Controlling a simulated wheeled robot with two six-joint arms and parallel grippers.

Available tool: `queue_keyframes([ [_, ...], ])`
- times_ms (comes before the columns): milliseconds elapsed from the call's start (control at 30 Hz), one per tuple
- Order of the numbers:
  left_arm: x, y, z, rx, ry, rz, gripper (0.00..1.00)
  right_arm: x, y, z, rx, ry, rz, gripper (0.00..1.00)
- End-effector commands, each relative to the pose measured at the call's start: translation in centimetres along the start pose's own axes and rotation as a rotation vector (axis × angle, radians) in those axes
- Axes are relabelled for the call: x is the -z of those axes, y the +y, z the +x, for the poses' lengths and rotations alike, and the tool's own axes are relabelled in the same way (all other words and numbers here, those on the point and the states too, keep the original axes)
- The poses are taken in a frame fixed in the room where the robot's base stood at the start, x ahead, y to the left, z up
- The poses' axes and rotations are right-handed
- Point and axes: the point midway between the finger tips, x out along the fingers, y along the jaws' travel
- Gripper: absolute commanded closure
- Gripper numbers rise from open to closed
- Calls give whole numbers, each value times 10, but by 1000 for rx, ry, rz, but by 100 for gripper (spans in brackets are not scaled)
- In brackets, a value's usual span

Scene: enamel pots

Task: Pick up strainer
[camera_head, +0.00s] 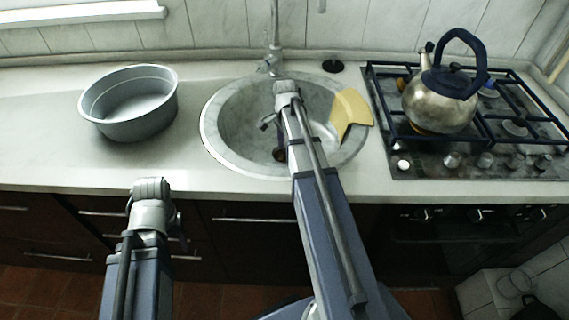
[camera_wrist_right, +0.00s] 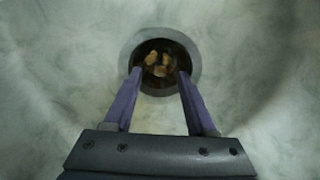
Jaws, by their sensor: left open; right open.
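The strainer sits at the bottom of the sink (camera_head: 222,127). In the right wrist view it shows as a round grey rim (camera_wrist_right: 196,58) around a dark middle with several brown bits in it. In the head view only a small dark brown part (camera_head: 279,154) shows beside my right arm. My right gripper (camera_wrist_right: 159,72) is open, pointing down into the sink. Its two fingertips appear on either side of the strainer's dark middle; I cannot tell the height gap. My left gripper (camera_head: 176,226) is open in front of the counter, mostly hidden by its wrist, far from the strainer.
A grey round pan (camera_head: 128,125) stands on the counter left of the sink. A yellow board-like piece (camera_head: 351,109) lies over the sink's right edge. A metal kettle (camera_head: 438,100) stands on the gas stove (camera_head: 405,150) at the right. The faucet (camera_head: 275,50) rises behind the sink.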

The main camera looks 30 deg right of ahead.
Motion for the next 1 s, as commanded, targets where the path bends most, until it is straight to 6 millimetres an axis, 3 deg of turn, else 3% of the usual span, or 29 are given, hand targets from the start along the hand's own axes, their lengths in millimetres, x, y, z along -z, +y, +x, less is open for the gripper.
queue_keyframes([
  [33,1,1,13,0,0,0,50,0,0,13,0,0,0,44],
  [100,1,2,18,0,0,0,50,0,0,18,0,0,0,44],
  [400,1,2,18,0,0,0,50,0,0,18,0,0,0,44],
  [900,1,2,18,0,0,0,50,0,0,18,0,0,0,100],
  [1000,1,2,18,0,0,0,50,0,0,18,0,0,0,100],
])
